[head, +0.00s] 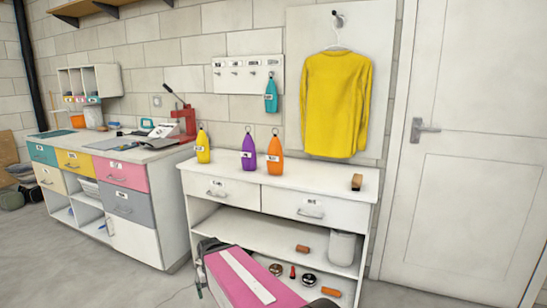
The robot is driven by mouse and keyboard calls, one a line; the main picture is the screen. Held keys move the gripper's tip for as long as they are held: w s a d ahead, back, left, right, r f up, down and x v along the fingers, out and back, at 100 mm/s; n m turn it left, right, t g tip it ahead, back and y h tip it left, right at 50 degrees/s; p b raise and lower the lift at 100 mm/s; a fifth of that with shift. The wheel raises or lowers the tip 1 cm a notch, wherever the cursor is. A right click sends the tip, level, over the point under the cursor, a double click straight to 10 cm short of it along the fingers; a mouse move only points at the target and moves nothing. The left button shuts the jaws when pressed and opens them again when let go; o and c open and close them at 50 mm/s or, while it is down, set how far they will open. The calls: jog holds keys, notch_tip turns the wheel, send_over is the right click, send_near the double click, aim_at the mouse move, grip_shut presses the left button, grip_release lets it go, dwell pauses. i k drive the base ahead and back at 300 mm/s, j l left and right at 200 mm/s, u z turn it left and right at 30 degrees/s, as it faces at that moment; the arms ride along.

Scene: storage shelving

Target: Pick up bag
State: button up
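Dark rounded things (14,199), perhaps bags, lie on the floor at the far left.
The white shelf unit (270,181) bears yellow, purple and orange bottle-shaped items. Its lower shelves hold a white bin (342,248) and small things. A yellow sweater (337,104) hangs above. A drawer cabinet (122,175) stands left, a closed door (465,150) right. Floor between the units is clear.

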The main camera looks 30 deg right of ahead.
aim_at(275, 158)
jog(key=k+l, duration=0.1)
jog(key=l, duration=0.3)
jog(key=k+l, duration=0.1)
jog(key=l, duration=0.3)
jog(key=l+u, duration=0.1)
jog(key=l, duration=0.25)
jog(key=k+l, duration=0.15)
jog(key=l, duration=0.25)
